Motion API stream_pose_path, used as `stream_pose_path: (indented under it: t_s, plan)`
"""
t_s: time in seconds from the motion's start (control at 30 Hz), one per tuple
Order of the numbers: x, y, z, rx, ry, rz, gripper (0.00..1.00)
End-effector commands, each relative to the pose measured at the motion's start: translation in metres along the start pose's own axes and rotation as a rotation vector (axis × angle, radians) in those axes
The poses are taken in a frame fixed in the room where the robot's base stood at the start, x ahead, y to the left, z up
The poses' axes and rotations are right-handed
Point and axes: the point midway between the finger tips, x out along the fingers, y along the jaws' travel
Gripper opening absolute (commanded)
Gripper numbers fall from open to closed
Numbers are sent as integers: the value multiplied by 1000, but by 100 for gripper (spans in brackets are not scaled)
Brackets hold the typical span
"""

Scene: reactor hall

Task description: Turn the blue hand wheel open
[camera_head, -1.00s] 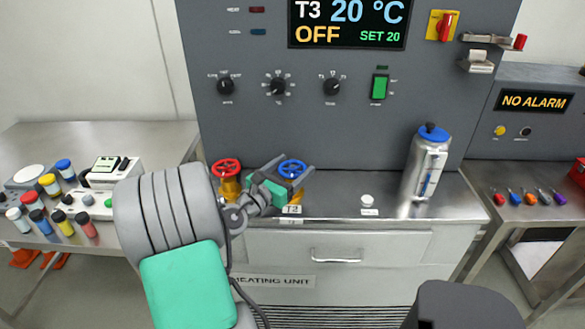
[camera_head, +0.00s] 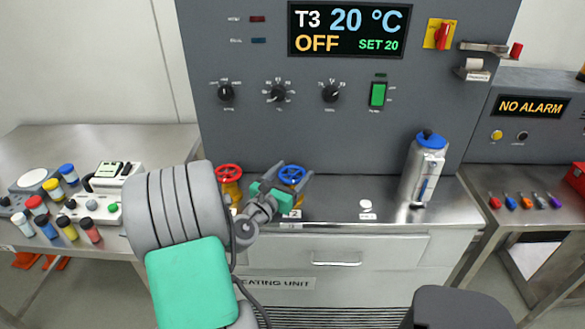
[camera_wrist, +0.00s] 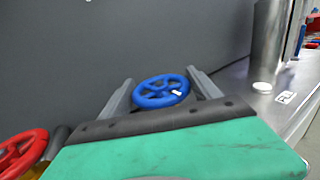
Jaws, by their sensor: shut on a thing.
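The blue hand wheel (camera_head: 291,175) stands on the steel bench top, against the grey panel. It also shows in the wrist view (camera_wrist: 160,91), between the two grey fingers. My gripper (camera_head: 291,176) has one finger on each side of the wheel's rim and is shut on it. The wheel's stem below is hidden by my gripper's green body.
A red hand wheel (camera_head: 229,173) on a yellow valve body stands close to the left of my gripper. A steel vessel with a blue lid (camera_head: 426,170) and a small white knob (camera_head: 366,204) stand to the right. The bench between is clear.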

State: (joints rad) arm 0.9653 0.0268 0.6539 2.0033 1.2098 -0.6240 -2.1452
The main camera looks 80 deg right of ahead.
Motion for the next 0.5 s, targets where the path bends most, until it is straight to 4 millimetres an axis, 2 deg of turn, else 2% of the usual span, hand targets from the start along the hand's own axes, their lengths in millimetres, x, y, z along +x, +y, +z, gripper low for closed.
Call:
stream_pose_path:
  t_s: [0.03,0.2,0.5]
  plan:
    - [0,-3,7,-4,6,26,32]
    - [0,-4,10,-4,9,158,32]
    - [0,-4,7,-3,13,376,32]
